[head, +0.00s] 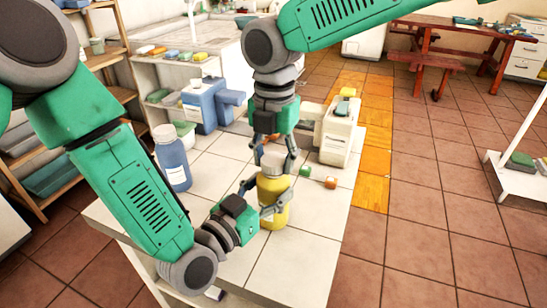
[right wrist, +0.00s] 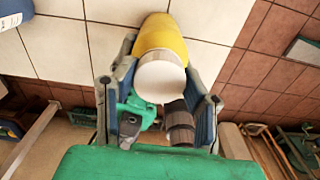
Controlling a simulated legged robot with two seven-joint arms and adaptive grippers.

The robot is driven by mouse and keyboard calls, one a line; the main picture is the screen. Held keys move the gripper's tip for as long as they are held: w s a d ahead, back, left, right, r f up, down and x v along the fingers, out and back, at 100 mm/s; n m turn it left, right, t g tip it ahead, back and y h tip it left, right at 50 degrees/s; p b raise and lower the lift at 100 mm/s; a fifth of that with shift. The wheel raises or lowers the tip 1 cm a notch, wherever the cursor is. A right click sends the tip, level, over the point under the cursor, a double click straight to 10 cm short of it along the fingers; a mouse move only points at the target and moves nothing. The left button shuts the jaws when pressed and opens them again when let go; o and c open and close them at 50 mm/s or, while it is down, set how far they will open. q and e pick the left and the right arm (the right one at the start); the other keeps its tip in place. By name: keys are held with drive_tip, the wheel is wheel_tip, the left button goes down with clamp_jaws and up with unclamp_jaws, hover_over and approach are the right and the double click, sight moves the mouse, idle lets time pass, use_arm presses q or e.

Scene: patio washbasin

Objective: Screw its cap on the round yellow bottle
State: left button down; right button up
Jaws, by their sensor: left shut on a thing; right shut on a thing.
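The round yellow bottle (head: 274,214) stands upright on the white tiled counter. My left gripper (head: 262,199) is shut around its side from the left. A pale cap (head: 272,161) sits at the top of the bottle, and my right gripper (head: 273,150) is shut on it from above. In the right wrist view, the cap (right wrist: 160,82) shows as a white disc between the fingers, lined up over the yellow bottle (right wrist: 160,38). I cannot tell whether its thread is engaged.
A blue bottle with a white cap (head: 172,165) stands left of my grippers. Small green (head: 305,171) and orange (head: 330,182) caps lie to the right. The front of the counter (head: 300,255) is clear.

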drive_tip(key=m, duration=0.3)
drive_tip(key=shift+m, duration=0.4)
drive_tip(key=m, duration=1)
drive_tip(key=shift+m, duration=0.3)
drive_tip(key=m, duration=0.4)
drive_tip(key=shift+s+a, duration=0.1)
drive_tip(key=shift+a, duration=0.05)
drive_tip(key=o, duration=1.3)
